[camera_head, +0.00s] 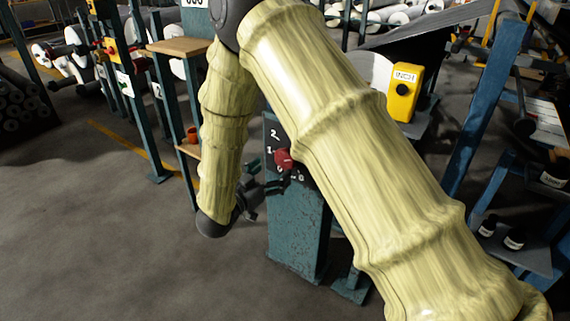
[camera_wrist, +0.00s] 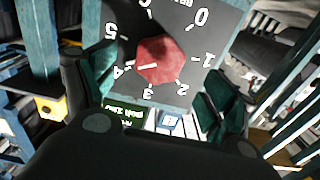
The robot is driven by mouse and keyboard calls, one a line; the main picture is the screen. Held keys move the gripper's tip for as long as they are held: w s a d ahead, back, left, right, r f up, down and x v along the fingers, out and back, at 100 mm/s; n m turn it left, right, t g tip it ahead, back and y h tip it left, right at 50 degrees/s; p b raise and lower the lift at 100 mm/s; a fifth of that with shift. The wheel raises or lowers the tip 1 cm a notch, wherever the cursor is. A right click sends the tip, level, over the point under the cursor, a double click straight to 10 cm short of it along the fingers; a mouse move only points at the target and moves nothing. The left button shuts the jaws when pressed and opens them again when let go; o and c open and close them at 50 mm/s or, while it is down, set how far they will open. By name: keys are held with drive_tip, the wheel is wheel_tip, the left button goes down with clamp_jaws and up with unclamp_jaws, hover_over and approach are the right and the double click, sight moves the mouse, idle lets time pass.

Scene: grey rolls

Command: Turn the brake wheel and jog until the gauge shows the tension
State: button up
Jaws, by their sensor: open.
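The brake wheel is a red knob (camera_wrist: 160,60) on a dark dial plate (camera_wrist: 205,45) with white numbers. Its white mark points close to the 4. It also shows in the head view (camera_head: 284,159) on a worn teal post (camera_head: 297,235). My gripper (camera_wrist: 155,92) is open; its dark green pads stand left and right of the knob, apart from it. In the head view my gripper (camera_head: 249,187) is just left of the post, partly hidden by my arm. A yellow box marked INCH (camera_head: 404,92) with a black button stands right of my arm. I cannot make out a gauge reading.
A teal stand with wooden shelves (camera_head: 180,46) and an orange cup (camera_head: 192,134) is left of my forearm. A slanted blue post (camera_head: 485,110) and a low shelf with black rolls (camera_head: 514,240) are at right. Floor at lower left is clear.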

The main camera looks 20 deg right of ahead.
sight(283, 162)
drive_tip(key=b+x, duration=0.1)
drive_tip(key=x, duration=0.6)
drive_tip(key=shift+w+d+b, duration=0.1)
drive_tip(key=shift+b, duration=0.2)
drive_tip(key=shift+c, duration=0.4)
drive_tip(key=c, duration=0.9)
